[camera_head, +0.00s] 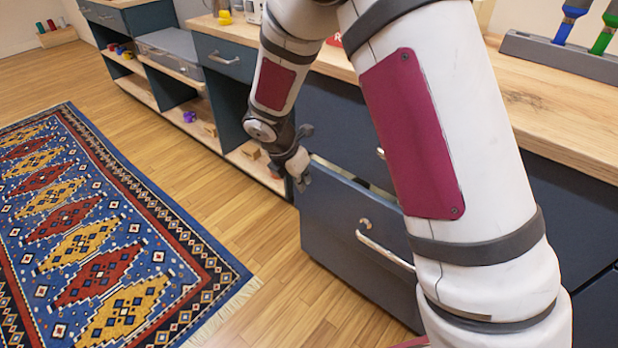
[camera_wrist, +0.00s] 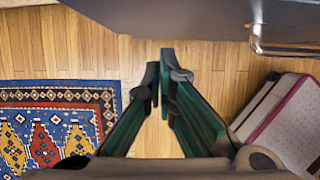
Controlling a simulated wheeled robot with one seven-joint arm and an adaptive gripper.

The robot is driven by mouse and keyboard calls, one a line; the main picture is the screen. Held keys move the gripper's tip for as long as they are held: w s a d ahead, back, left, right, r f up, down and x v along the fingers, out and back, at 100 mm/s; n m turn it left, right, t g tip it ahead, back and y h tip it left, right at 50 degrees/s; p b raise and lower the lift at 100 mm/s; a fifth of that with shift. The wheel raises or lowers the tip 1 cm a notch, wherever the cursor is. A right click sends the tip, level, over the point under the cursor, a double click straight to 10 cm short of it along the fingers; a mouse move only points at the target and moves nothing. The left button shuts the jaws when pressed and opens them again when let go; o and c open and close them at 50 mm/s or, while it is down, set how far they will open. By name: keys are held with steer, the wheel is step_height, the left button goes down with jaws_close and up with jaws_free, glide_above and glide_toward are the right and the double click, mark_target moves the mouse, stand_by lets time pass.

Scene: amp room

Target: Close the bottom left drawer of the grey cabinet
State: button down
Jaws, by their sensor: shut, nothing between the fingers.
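The drawer (camera_head: 335,225) is dark blue-grey and stands pulled out from the cabinet, with its top edge and part of its inside showing. Its metal handle (camera_head: 385,250) is on the front, and my arm hides the right part. In the wrist view the drawer front (camera_wrist: 190,18) spans the top, with the handle (camera_wrist: 258,38) at the right. My gripper (camera_head: 303,180) is by the drawer's upper left corner, and I cannot tell whether it touches. In the wrist view my gripper (camera_wrist: 161,82) has its fingertips close together, holding nothing.
A wooden countertop (camera_head: 560,110) runs above the cabinets, with a rack of coloured tools (camera_head: 565,50) on it. Open shelves (camera_head: 200,125) with small toys are to the left. A patterned rug (camera_head: 100,240) lies on the wooden floor, and the floor beside the drawer is clear.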

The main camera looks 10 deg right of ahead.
mark_target(319, 170)
steer(key=p+v, duration=0.3)
steer(key=v, duration=0.5)
steer(key=s+a+f+t+h+b, duration=0.2)
steer(key=a+f+t+h+b, duration=0.1)
steer(key=a+h, duration=0.1)
steer(key=shift+w+d+r+b+x, duration=0.3)
steer(key=shift+b+x, duration=0.5)
steer(key=shift+x, duration=1.4)
steer(key=shift+w+d+r+b+x, duration=0.1)
steer(key=shift+d+r+b+x, duration=0.5)
steer(key=shift+x, duration=1.55)
steer(key=shift+w+r+b+x, duration=0.25)
steer(key=shift+b+x, duration=0.7)
steer(key=shift+x, duration=1.25)
steer(key=shift+w+d, duration=0.4)
steer(key=shift+d, duration=0.2)
steer(key=shift+w+d, duration=0.4)
steer(key=shift+d, duration=0.2)
